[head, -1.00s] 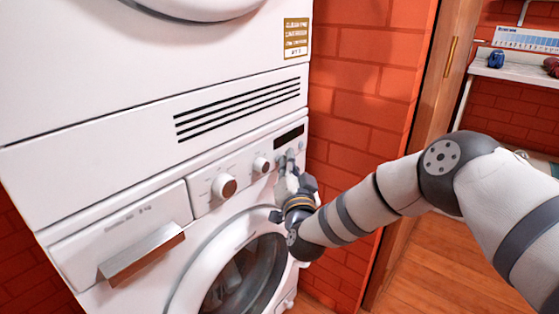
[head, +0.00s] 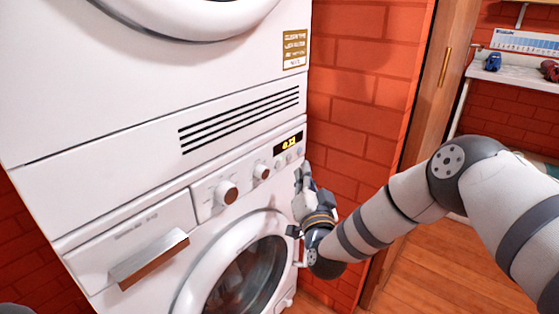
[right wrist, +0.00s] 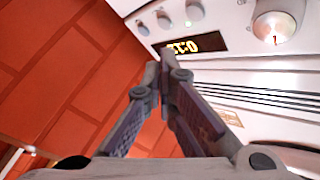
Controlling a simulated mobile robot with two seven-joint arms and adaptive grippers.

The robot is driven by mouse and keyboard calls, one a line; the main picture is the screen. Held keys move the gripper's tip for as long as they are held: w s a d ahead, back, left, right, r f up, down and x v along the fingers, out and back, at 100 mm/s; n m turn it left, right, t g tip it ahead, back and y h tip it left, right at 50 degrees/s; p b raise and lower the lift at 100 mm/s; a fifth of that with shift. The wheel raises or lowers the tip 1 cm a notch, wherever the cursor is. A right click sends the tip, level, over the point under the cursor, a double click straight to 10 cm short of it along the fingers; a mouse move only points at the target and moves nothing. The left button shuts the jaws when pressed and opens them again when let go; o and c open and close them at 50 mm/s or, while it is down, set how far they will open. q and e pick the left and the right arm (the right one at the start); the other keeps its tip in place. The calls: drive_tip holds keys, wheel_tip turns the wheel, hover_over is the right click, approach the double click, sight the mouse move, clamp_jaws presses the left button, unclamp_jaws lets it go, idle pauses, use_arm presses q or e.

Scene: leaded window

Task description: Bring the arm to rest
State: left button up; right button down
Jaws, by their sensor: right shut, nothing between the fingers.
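My right gripper (head: 303,172) is shut and empty. It is close to the right end of the washing machine's control panel, just below the lit display (head: 288,142), which shows yellow digits. In the right wrist view the closed fingers (right wrist: 162,75) reach up toward the panel's edge, and the display (right wrist: 195,44) glows just beyond them. Whether the fingertips touch the panel I cannot tell. My right arm (head: 395,215) stretches in from the right of the head view. My left gripper is not in view.
The white washing machine (head: 150,224) has a round glass door, knobs and a drawer handle, with a second white appliance (head: 80,80) above. A red brick wall (head: 365,60) stands close on the right, then a wooden door (head: 432,80). A shelf (head: 515,76) holds small objects. Wooden floor shows below.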

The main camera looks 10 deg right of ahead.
drive_tip(key=s+a+f+n+g+y+p, duration=0.25)
drive_tip(key=s+f+g, duration=0.5)
drive_tip(key=s, duration=0.65)
drive_tip(key=s+a+f+n+g+y+p, duration=0.1)
drive_tip(key=s+f+n+g+y+p, duration=0.2)
drive_tip(key=s+f, duration=0.95)
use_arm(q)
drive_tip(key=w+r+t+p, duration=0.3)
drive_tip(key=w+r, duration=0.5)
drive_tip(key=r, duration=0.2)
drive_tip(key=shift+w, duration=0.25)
use_arm(e)
drive_tip(key=s+d+r+n+g+h, duration=0.1)
drive_tip(key=s+g, duration=0.4)
drive_tip(key=s, duration=1.1)
drive_tip(key=s+d+r+n+g+h, duration=0.2)
drive_tip(key=s+d+r+g, duration=0.2)
drive_tip(key=s, duration=1.3)
drive_tip(key=shift+s+d+r+g, duration=0.3)
drive_tip(key=shift+d+g, duration=0.2)
drive_tip(key=shift+g, duration=0.75)
